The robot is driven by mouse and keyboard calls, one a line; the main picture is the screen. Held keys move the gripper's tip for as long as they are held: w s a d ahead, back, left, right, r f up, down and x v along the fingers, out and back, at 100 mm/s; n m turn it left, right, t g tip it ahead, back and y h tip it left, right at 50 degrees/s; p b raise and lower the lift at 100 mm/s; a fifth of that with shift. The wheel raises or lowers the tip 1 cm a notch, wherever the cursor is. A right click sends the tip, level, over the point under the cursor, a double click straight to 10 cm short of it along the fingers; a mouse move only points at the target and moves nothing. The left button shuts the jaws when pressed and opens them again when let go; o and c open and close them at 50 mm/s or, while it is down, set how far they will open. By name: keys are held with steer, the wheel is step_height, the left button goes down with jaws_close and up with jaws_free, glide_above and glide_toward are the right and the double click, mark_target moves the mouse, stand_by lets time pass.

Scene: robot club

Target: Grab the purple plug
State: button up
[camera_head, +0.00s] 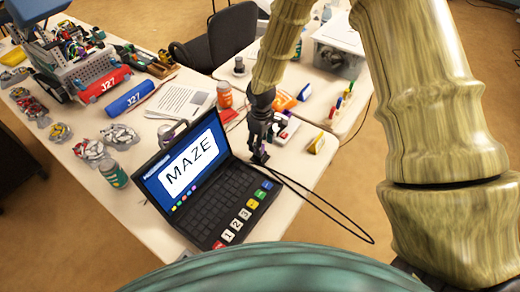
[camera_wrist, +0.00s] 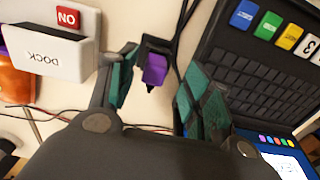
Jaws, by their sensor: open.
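The purple plug (camera_wrist: 154,70) shows in the wrist view between the two fingers of my gripper (camera_wrist: 158,92), with a dark part at its upper end by a black cable. My gripper is open, one teal-padded finger on each side of the plug. I cannot tell whether either finger touches it. In the head view my gripper (camera_head: 259,155) points down at the table, just right of the laptop's screen. The plug is hidden or too small to make out there.
The laptop (camera_head: 225,195) reading MAZE stands close left of my gripper. A white DOCK box (camera_wrist: 45,52) sits on the other side in the wrist view. A black cable (camera_head: 325,205) loops off the table's edge. An orange bottle (camera_head: 224,95) stands behind.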

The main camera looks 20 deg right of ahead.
steer(key=shift+w+f+p, duration=0.2)
steer(key=shift+f+p, duration=0.2)
steer(key=shift+f, duration=0.35)
steer(key=shift+w+f+p, duration=0.15)
steer(key=shift+f+p, duration=0.25)
steer(key=shift+f, duration=1)
steer(key=shift+d, duration=0.1)
steer(key=c, duration=1.1)
